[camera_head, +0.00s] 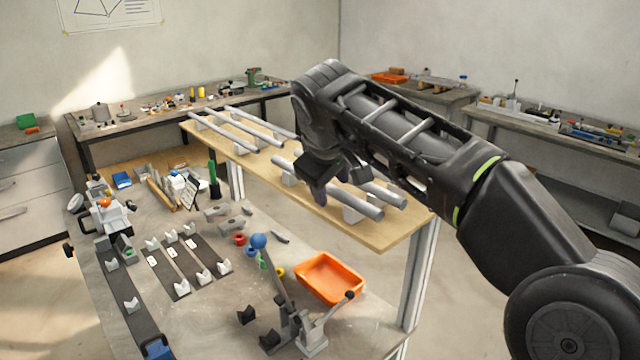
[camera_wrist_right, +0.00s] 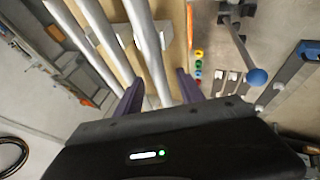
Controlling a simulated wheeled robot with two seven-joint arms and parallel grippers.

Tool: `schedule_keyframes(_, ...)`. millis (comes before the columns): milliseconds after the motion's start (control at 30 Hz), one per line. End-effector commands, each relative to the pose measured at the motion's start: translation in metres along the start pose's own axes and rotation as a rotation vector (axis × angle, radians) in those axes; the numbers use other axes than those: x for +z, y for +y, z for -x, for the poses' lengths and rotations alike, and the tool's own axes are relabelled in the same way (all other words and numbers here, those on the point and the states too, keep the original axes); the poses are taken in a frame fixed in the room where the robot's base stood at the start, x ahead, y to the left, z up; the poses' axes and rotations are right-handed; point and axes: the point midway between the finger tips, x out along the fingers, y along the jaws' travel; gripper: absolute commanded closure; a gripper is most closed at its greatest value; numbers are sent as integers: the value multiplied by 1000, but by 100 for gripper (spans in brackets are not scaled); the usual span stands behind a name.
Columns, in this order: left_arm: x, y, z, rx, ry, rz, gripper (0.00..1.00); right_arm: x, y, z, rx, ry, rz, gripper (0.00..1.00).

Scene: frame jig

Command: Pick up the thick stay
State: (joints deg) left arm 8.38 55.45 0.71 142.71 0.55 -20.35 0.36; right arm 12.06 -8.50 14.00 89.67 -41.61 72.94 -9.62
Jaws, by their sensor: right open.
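Grey round bars lie in pale notched supports on a raised wooden shelf (camera_head: 405,232). The nearer group looks thicker; its front bar (camera_head: 362,207) reaches toward the shelf's right end, with another bar (camera_head: 388,194) behind it. My right gripper (camera_head: 322,192) is over this group, hiding part of the bars. In the right wrist view, several bars run side by side. The widest-looking one, likely the thick stay (camera_wrist_right: 143,32), runs down between the open fingers of the right gripper (camera_wrist_right: 158,90). No contact is visible. My left gripper is out of view.
Thinner bars (camera_head: 240,128) lie farther left on the shelf. The lower bench holds an orange tray (camera_head: 330,278), a blue-knobbed lever (camera_head: 259,242) and dark strips with pale V-blocks (camera_head: 185,262). The shelf's near right corner is clear.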

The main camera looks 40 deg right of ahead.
Motion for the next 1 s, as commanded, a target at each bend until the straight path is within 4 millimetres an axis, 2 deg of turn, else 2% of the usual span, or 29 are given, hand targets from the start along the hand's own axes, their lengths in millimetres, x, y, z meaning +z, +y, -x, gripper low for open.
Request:
schedule_keyframes(167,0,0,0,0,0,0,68,0,0,0,0,0,0,55)
schedule_keyframes(700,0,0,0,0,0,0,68,0,0,0,0,0,0,99)
schedule_keyframes(1000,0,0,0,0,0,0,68,0,0,0,0,0,0,100)
